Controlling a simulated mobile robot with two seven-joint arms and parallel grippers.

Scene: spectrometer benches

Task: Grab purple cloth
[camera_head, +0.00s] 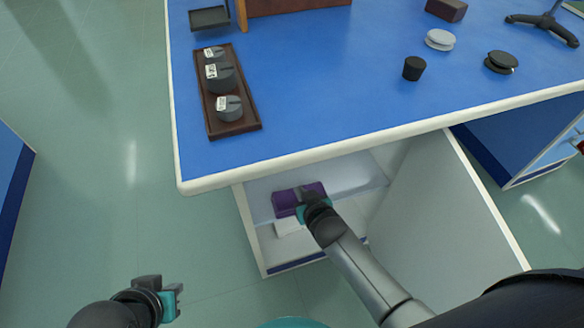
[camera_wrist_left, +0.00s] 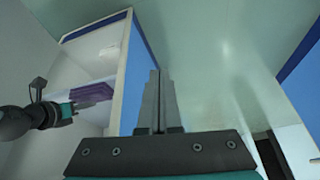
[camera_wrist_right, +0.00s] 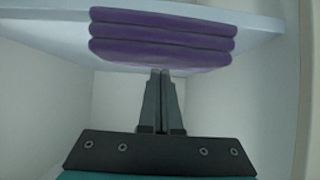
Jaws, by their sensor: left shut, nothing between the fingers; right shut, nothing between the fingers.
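The purple cloth (camera_head: 285,203) is a folded stack lying on a shelf inside the open cabinet under the blue bench. It also shows in the left wrist view (camera_wrist_left: 92,93) and large in the right wrist view (camera_wrist_right: 160,40), at the shelf's edge. My right gripper (camera_head: 301,192) is at the cloth in the head view. In the right wrist view its shut, empty fingers (camera_wrist_right: 161,74) point at the cloth's lower edge; I cannot tell whether they touch it. My left gripper (camera_head: 170,288) is shut and empty, low over the floor, away from the cabinet.
The cabinet door (camera_head: 440,205) stands open to the right of my right arm. The blue bench top (camera_head: 300,110) overhangs the cabinet. It holds a brown tray (camera_head: 240,127) of weights, a black cup (camera_head: 413,68) and round discs. The floor at left is clear.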

